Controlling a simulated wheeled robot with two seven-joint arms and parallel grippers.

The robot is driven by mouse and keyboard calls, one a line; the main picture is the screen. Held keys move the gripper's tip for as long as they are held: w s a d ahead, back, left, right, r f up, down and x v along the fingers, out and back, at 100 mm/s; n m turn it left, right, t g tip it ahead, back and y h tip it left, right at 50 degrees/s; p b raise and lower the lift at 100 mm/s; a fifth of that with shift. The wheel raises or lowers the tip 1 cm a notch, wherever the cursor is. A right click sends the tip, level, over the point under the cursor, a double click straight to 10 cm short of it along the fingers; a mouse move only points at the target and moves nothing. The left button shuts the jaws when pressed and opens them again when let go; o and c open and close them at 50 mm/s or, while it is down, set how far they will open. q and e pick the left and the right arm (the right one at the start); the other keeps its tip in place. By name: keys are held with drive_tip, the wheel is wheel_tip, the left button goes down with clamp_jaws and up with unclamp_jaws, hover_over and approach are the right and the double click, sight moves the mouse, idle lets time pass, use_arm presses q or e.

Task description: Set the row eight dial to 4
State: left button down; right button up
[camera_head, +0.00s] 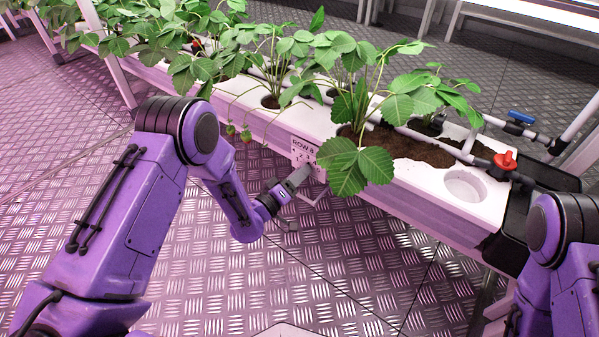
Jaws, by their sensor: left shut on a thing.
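The row eight plate (302,146) is a white label on the front face of the white trough, reading "ROW 8" with small digits below it. My left gripper (300,178) reaches up to the lower part of this plate from the left. Its grey jaws are shut on the row eight dial, which is mostly hidden behind them. I cannot read which number the dial points to. My right arm shows at the right edge, but its gripper is out of view.
The long white trough (440,197) holds several strawberry plants. A big leaf (358,170) hangs over its front edge just right of the plate. A red valve (504,161) and a blue valve (521,117) sit on pipes at right. The metal floor in front is clear.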

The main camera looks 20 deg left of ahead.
use_arm(q)
drive_tip(key=shift+a+m+g+p, duration=0.15)
drive_tip(key=shift+m+p, duration=0.45)
drive_tip(key=shift+m, duration=1)
drive_tip(key=shift+m+g+p, duration=0.25)
drive_tip(key=shift+m+p, duration=0.3)
drive_tip(key=shift+m, duration=1.05)
use_arm(e)
drive_tip(key=shift+s+a+r+g+y, duration=0.25)
drive_tip(key=shift+s+a+r+g, duration=0.3)
drive_tip(key=shift+s+a+r, duration=0.25)
drive_tip(key=shift+s+a+r+g+y, duration=0.25)
drive_tip(key=shift+s+a+r+g, duration=0.45)
drive_tip(key=shift+s, duration=0.3)
drive_tip(key=shift+d, duration=0.1)
use_arm(q)
drive_tip(key=c, duration=0.8)
unclamp_jaws()
drive_tip(key=shift+c, duration=0.2)
use_arm(e)
drive_tip(key=shift+r, duration=0.1)
use_arm(q)
drive_tip(key=p+v, duration=0.1)
drive_tip(key=v, duration=0.9)
drive_tip(key=shift+s+a, duration=0.2)
use_arm(e)
drive_tip(key=shift+s+a+r+g+y, duration=0.35)
drive_tip(key=shift+s+a+r, duration=0.35)
drive_tip(key=shift+s+r, duration=0.15)
